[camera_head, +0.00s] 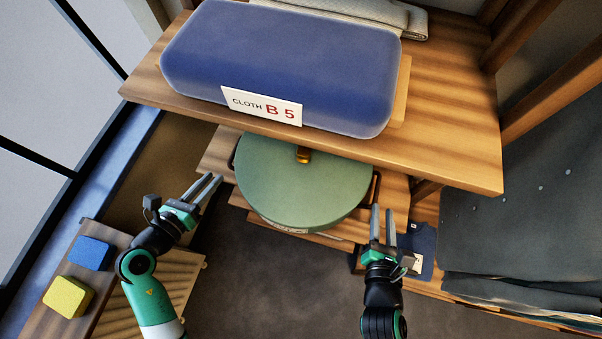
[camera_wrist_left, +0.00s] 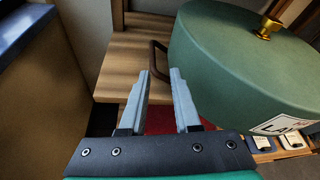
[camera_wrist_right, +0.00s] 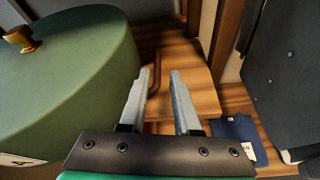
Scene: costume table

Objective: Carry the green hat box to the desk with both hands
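The green hat box (camera_head: 300,185) is round, with a brass knob on its lid and a brown handle on each side. It stands on a wooden shelf below the blue box. My left gripper (camera_head: 211,185) is open and empty, in front of the box's left side. In the left wrist view the left handle (camera_wrist_left: 159,58) shows just beyond its fingertips. My right gripper (camera_head: 383,214) is open and empty near the right side. In the right wrist view the right handle (camera_wrist_right: 156,72) shows beyond its fingertips, nearer the left finger. No desk can be clearly identified.
A blue cloth box (camera_head: 280,60) labelled "CLOTH B 5" sits on the upper shelf (camera_head: 455,120), overhanging the hat box's back. Dark garments (camera_head: 525,200) hang at the right. A wooden surface at lower left holds a blue block (camera_head: 91,253) and a yellow block (camera_head: 68,296).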

